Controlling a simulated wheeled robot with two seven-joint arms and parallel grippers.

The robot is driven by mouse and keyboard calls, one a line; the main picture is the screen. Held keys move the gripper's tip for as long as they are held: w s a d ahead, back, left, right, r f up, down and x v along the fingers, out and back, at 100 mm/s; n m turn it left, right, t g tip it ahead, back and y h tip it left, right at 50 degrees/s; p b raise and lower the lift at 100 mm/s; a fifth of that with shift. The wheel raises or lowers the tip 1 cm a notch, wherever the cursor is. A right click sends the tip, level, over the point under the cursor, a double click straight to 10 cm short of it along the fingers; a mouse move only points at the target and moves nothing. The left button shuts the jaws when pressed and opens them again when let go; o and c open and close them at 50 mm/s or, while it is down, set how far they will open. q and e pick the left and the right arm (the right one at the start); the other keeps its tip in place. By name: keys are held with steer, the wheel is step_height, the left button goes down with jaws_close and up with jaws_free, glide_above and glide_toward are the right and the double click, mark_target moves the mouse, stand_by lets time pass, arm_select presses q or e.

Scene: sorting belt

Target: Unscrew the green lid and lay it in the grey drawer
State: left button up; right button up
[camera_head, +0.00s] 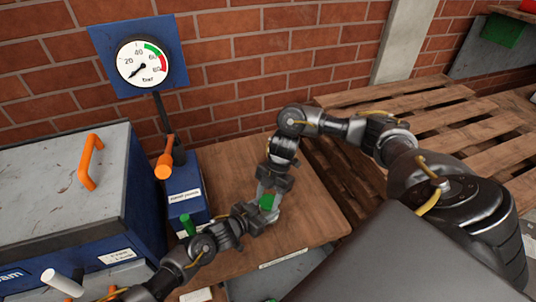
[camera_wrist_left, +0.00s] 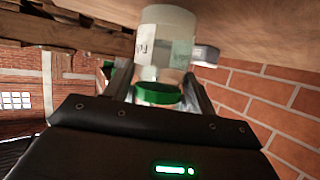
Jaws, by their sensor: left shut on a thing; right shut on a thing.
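In the left wrist view the green lid (camera_wrist_left: 158,93) sits between my left fingers, at the end of a clear jar (camera_wrist_left: 165,28) with a pale label. My left gripper (camera_head: 262,210) comes from the lower left and is shut on the lid. My right gripper (camera_head: 266,193) comes in from behind and is shut, apparently on the jar, which is mostly hidden in the head view. A grey drawer-like surface (camera_head: 255,287) shows below the table's front edge, partly hidden.
A large blue cabinet (camera_head: 60,200) with an orange handle fills the left. A pressure gauge (camera_head: 143,63) stands behind. The wooden table (camera_head: 235,160) is clear at the back.

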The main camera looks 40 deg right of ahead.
steer(key=shift+s+d+f, duration=0.2)
steer(key=shift+s+d, duration=0.1)
steer(key=shift+d, duration=0.2)
steer(key=shift+c, duration=0.2)
steer(key=shift+o, duration=0.2)
steer(key=n+g, duration=0.1)
steer(key=n, duration=0.2)
steer(key=shift+w+n+h, duration=0.15)
steer(key=shift+n+h, duration=0.25)
steer(key=shift+a+n+g, duration=0.1)
steer(key=shift+n+g, duration=0.3)
steer(key=shift+s, duration=0.2)
steer(key=o, duration=1.2)
steer(key=shift+o, duration=0.2)
steer(key=shift+w+a, duration=0.1)
steer(key=shift+a, duration=0.05)
steer(key=shift+w+a+r, duration=0.1)
steer(key=shift+a, duration=0.1)
steer(key=shift+r, duration=0.1)
